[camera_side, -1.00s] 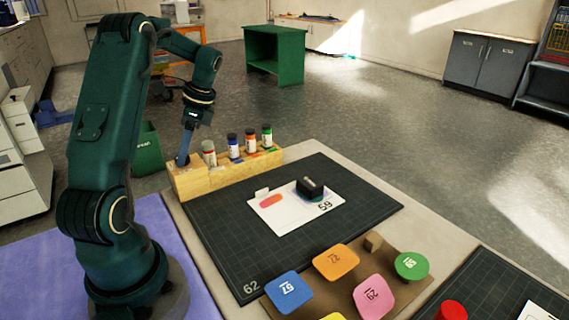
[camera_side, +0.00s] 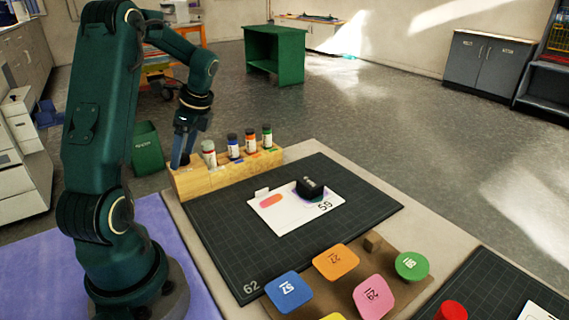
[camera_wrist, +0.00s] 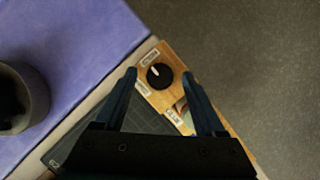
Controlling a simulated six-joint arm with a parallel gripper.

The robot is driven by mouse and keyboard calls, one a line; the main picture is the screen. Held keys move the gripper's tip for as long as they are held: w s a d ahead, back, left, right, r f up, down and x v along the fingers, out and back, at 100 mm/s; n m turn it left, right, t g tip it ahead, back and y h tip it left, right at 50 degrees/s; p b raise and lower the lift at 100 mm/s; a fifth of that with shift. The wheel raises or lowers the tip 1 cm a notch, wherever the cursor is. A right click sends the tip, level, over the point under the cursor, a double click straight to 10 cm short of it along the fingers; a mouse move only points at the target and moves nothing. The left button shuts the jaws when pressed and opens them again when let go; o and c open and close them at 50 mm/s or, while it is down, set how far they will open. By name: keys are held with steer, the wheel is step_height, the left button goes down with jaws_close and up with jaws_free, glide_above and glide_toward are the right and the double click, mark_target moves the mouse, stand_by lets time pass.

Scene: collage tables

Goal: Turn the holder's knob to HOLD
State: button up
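The wooden holder (camera_side: 208,181) stands along the back left edge of the dark mat, with several bottles in its right part. In the wrist view its round black knob (camera_wrist: 159,76) has a white pointer mark toward the upper left. Small white labels lie around the knob; their words are too small to read. My gripper (camera_wrist: 159,74) is open, with its fingertips to either side of the knob and a gap on both sides. In the side view my gripper (camera_side: 181,164) points down over the holder's left end and hides the knob. I cannot tell how far above it the tips are.
A white card (camera_side: 283,221) with a black stamp-like block (camera_side: 310,189) lies on the mat (camera_side: 225,245). Several coloured tiles lie in front.

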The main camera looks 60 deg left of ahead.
steer(key=shift+v, duration=2.55)
steer(key=shift+w+d, duration=0.1)
steer(key=w+d+r+m+t, duration=0.1)
steer(key=d+r+t, duration=0.2)
steer(key=d, duration=0.4)
steer(key=w+d+r+t, duration=0.2)
steer(key=d+r, duration=0.2)
steer(key=d, duration=0.4)
steer(key=s+d+f+n+t+h, duration=0.1)
steer(key=s+d+f+n, duration=0.1)
steer(key=d+n, duration=0.3)
steer(key=s+d+f+n+t+h, duration=0.2)
steer(key=s+d+n, duration=0.1)
steer(key=d+n, duration=0.2)
steer(key=d, duration=0.2)
steer(key=shift+s+d+f+t, duration=0.2)
steer(key=shift+s+d+t, duration=0.1)
steer(key=shift+s, duration=0.1)
